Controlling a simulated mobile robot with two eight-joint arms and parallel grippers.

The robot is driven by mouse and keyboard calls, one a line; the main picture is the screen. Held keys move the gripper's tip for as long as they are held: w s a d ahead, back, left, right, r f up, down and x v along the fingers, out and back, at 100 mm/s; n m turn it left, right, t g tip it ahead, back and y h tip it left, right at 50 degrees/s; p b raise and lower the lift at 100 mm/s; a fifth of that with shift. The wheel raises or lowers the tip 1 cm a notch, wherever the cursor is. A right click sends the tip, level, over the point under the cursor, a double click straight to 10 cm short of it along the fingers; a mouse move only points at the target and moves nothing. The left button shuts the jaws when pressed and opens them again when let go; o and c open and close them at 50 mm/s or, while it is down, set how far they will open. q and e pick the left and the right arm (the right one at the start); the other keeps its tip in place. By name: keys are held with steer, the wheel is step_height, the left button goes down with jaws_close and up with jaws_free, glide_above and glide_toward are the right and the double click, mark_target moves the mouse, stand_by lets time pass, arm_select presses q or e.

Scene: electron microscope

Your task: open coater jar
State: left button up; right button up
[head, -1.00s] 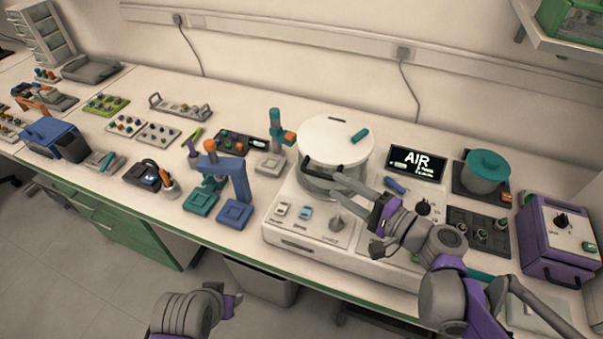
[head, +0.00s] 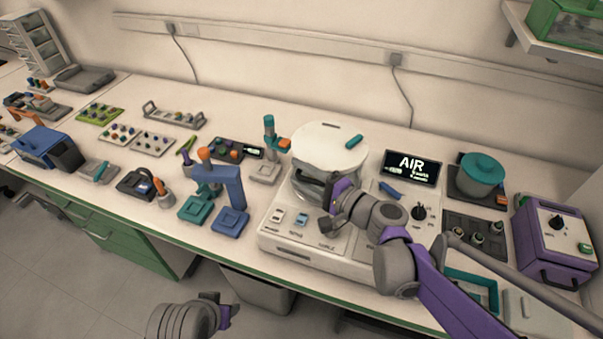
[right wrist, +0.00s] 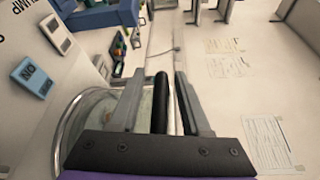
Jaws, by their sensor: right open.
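The coater (head: 290,240) is a white box on the bench with a round clear jar (head: 300,193) under a wide white lid (head: 318,146). The lid lies flat over the jar and has a teal grip (head: 354,142) at its right side. My right gripper (head: 312,180) is at the jar's front, just below the lid, and hides part of the jar. In the right wrist view its fingers (right wrist: 160,100) are apart, with a dark bar (right wrist: 160,103) between them; the jar's curved glass (right wrist: 78,118) is beside them. I cannot tell contact. My left gripper (head: 224,312) hangs low before the bench.
A teal-lidded pot (head: 482,172) and a purple unit (head: 556,240) are to the right. A blue stand (head: 232,190) and a teal-topped post (head: 270,135) are on the left.

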jaws_close()
steer(key=shift+s+f, duration=0.15)
stand_by(1.1)
